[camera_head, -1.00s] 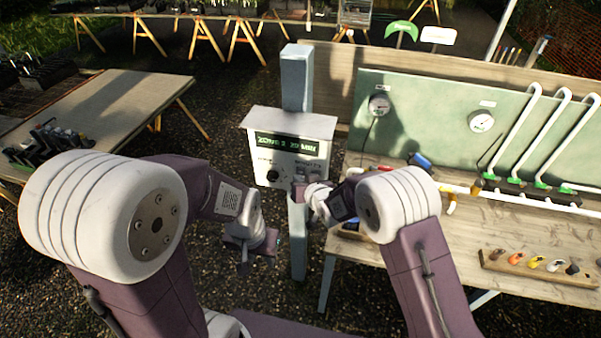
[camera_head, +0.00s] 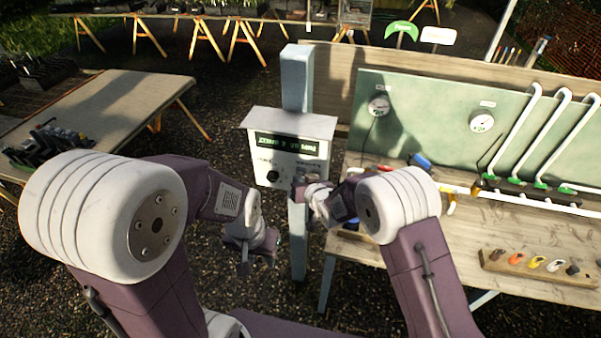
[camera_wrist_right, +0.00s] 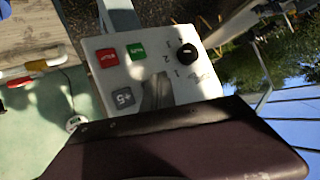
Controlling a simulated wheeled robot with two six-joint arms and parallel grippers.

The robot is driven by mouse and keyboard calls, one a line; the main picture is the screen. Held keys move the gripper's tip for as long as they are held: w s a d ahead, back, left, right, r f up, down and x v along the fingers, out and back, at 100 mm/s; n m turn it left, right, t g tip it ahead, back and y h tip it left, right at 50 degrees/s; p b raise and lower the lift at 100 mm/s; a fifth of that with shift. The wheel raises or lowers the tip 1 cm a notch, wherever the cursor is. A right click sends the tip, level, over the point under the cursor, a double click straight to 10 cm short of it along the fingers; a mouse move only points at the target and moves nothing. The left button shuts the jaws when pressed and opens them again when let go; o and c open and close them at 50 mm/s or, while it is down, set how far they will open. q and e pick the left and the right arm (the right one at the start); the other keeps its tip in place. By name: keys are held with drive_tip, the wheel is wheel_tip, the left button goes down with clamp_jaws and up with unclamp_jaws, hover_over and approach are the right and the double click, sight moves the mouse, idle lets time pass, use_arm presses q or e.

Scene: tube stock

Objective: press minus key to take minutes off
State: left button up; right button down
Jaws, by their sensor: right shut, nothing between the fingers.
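The control box (camera_head: 262,158) is a pale box with a sloping hood on a blue-grey post. It has a dark display with green lettering (camera_head: 290,145) and a black knob (camera_head: 272,176). The right wrist view shows its panel upside down, with a red key (camera_wrist_right: 108,58), a green key (camera_wrist_right: 136,51), a grey key marked like "+5" (camera_wrist_right: 123,97) and the knob (camera_wrist_right: 187,55). My right gripper (camera_head: 298,186) is shut and empty at the panel's lower right; its fingers (camera_wrist_right: 157,88) cover part of the panel beside the grey key. Contact is unclear. No minus key is readable. My left gripper (camera_head: 250,262) hangs low, left of the post.
The blue-grey post (camera_head: 297,80) carries the box. A wooden bench (camera_head: 440,240) with a green gauge board (camera_head: 430,110), white pipes and a peg strip (camera_head: 540,265) stands to the right. Another table (camera_head: 120,105) is at the left. Gravel lies between.

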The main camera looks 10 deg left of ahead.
drive_tip(key=shift+w, duration=0.1)
idle(0.7)
drive_tip(key=shift+w, duration=0.35)
drive_tip(key=shift+w+b, duration=0.35)
drive_tip(key=shift+b, duration=0.05)
idle(0.6)
drive_tip(key=shift+s, duration=0.8)
drive_tip(key=shift+b, duration=0.3)
drive_tip(key=s+b, duration=0.1)
drive_tip(key=s, duration=0.4)
drive_tip(key=shift+a, duration=0.1)
